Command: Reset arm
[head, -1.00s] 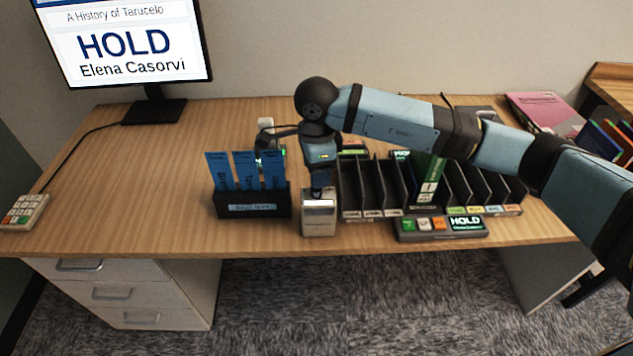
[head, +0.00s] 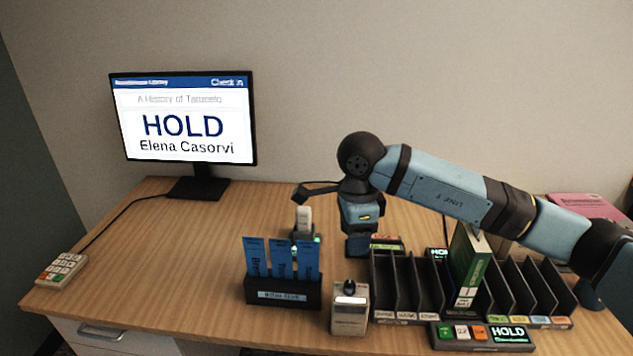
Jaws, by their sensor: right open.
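My right arm comes in from the right, and its wrist bends down over the desk. My right gripper (head: 358,244) points down behind a small beige device (head: 350,316) with a lit white strip and a dark piece on top. The gripper looks empty and apart from the device; its fingertips are hard to make out. My left gripper is not in view. A green book (head: 468,262) stands upright in a slot of the black divided sorter (head: 402,290).
A black holder (head: 282,294) with blue cards stands left of the device. A console (head: 482,337) reading HOLD sits in front of the sorter. The monitor (head: 185,118) shows HOLD, Elena Casorvi. A keypad (head: 62,269) lies at far left. The desk (head: 175,260) between is clear.

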